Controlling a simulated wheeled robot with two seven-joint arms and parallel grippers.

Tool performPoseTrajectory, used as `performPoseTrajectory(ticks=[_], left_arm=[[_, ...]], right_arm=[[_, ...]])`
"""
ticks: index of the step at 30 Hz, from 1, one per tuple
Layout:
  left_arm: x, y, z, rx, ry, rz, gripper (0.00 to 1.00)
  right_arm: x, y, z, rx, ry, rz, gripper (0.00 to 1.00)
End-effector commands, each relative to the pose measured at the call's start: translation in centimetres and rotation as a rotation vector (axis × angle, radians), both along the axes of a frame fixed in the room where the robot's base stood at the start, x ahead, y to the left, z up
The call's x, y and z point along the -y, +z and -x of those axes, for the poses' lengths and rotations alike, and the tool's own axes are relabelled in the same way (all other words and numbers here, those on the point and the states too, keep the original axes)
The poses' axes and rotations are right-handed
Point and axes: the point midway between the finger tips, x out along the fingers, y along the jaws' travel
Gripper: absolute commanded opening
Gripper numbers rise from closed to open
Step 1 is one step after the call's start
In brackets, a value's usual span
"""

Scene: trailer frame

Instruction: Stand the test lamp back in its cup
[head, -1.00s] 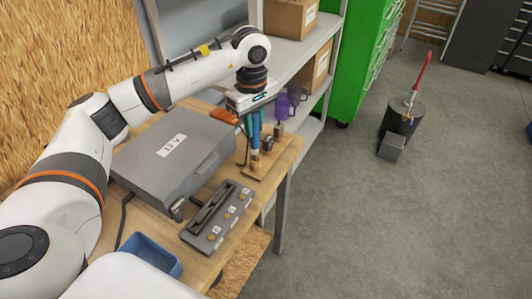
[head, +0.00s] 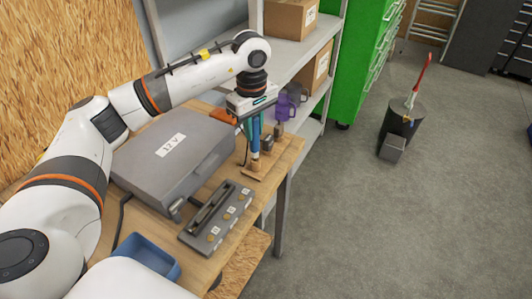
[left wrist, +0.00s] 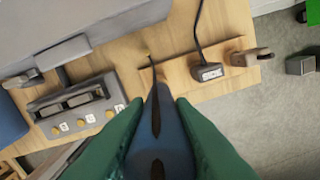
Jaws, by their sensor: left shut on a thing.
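My left gripper (head: 254,122) is shut on the test lamp, pointing down over the bench's right end. The test lamp (left wrist: 155,120) has a blue handle between the green fingers; a thin dark shaft with a yellowish end extends past it in the left wrist view. In the head view its blue part (head: 254,146) shows below the fingers, roughly upright, above a small tan piece (head: 254,165) on a wooden board (left wrist: 165,75). I cannot tell whether that piece is the cup, or whether the lamp touches it. My right gripper is out of view.
Beside the lamp are a labelled grey block with a cable (left wrist: 212,73) and a brown block (left wrist: 250,58). A grey 12 V case (head: 172,155), a slotted panel (head: 216,218) and a blue tray (head: 147,256) occupy the bench. Mugs (head: 284,106) stand on the shelf behind.

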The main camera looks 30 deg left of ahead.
Motion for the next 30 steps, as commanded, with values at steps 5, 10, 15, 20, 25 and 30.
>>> performPoseTrajectory(ticks=[5,10,15,20,25,30], left_arm=[[0.0,-0.4,0.0,0.0,0.0,0.0,0.12],[0.0,-0.6,0.0,0.0,0.0,0.0,0.12],[0.0,-0.9,0.0,0.0,0.0,0.0,0.12],[0.0,-1.1,0.0,0.0,0.0,0.0,0.12],[0.0,-1.1,0.0,0.0,0.0,0.0,0.12],[0.0,-1.1,0.0,0.0,0.0,0.0,0.47]], right_arm=[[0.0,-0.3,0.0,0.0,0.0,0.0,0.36],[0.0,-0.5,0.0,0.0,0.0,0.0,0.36],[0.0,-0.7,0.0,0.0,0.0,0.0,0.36],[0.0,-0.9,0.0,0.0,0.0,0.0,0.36],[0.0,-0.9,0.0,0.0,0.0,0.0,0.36],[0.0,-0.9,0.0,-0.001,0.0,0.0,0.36]])
